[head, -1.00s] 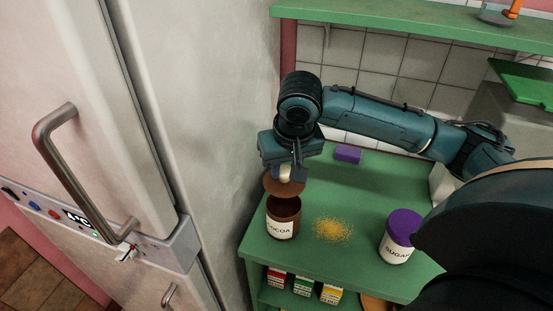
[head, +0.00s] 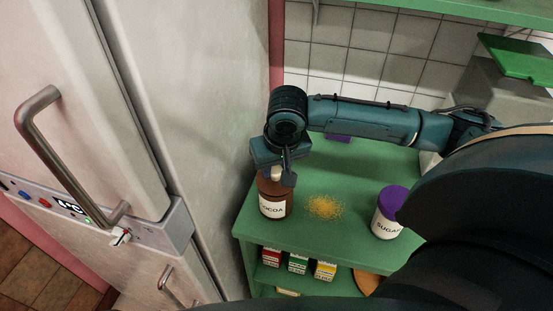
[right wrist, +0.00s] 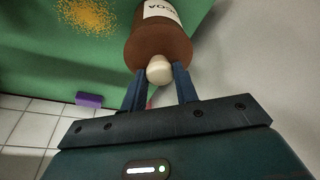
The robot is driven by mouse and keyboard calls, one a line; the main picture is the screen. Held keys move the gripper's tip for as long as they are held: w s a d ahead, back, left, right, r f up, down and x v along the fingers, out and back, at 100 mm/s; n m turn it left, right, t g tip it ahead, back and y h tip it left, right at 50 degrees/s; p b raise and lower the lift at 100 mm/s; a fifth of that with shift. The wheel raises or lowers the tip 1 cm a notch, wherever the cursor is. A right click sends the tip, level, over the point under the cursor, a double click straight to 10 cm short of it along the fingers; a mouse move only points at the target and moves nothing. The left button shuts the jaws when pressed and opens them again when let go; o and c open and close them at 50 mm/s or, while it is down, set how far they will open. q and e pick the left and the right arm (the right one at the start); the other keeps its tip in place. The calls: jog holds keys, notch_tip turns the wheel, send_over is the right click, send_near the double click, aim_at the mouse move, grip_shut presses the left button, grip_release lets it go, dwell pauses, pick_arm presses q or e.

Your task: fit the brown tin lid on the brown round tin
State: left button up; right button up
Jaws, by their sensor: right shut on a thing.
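The brown round tin (head: 275,210), with a white COCOA label, stands upright near the left edge of the green shelf top. The brown tin lid (right wrist: 146,48), with a cream knob (right wrist: 159,69), covers the tin's mouth. I see no gap between them, but the gripper partly hides the rim in the head view, so I cannot tell whether the lid is fully seated. My right gripper (head: 281,178) comes from above and is shut on the knob; its two fingers also show in the right wrist view (right wrist: 160,84). My left gripper is not in view.
Yellow grains (head: 325,207) lie spilled right of the tin. A white SUGAR tin with a purple lid (head: 391,212) stands farther right. A purple block (head: 338,139) lies at the back. The fridge (head: 190,100) is close on the left. Small boxes (head: 298,263) stand below.

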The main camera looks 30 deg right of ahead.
jog(key=shift+f, duration=0.55)
dwell(0.9)
jog(key=o, duration=1)
jog(key=shift+o, duration=0.2)
jog(key=d+v, duration=0.1)
jog(key=v, duration=1.2)
jog(key=shift+a, duration=0.5)
jog(key=shift+w, duration=0.1)
